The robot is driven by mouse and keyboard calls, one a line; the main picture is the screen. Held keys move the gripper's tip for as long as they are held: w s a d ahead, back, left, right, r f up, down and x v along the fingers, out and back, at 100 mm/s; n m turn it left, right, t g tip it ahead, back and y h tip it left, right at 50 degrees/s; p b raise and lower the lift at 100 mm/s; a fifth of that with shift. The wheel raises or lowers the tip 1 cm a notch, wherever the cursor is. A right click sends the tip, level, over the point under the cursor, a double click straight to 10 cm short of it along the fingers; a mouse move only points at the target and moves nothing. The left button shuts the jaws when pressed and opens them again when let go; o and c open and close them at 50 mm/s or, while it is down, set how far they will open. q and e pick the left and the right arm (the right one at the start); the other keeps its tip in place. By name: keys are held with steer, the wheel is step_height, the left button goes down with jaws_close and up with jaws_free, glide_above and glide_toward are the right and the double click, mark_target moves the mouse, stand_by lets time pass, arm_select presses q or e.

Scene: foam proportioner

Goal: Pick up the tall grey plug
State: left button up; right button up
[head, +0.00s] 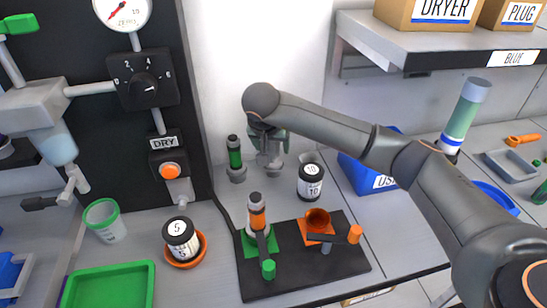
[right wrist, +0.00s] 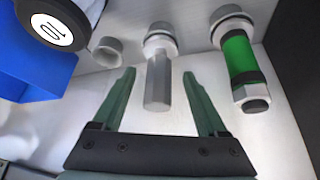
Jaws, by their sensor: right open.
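The tall grey plug (right wrist: 158,80) stands between the fingers of my right gripper (right wrist: 160,74) in the right wrist view, its hexagonal shaft rising from a wide round collar. The fingers are open, with a gap on each side of the shaft. In the head view my right gripper (head: 268,134) is over the grey plug (head: 271,165), and hides much of it. A plug with a green band (head: 235,158) stands just left of it, and it also shows in the right wrist view (right wrist: 241,62). My left gripper is not in view.
The jar marked 10 (head: 311,178) stands to the right, with a blue bin (head: 362,176) beyond. A black panel (head: 150,125) rises at left. A black board (head: 290,275) with fittings lies in front.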

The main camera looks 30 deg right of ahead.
mark_target(274, 149)
steer(key=x, duration=0.3)
steer(key=shift+w+d+f, duration=0.1)
steer(key=shift+d+f, duration=0.05)
steer(key=shift+d, duration=0.05)
jaws_close()
stand_by(0.4)
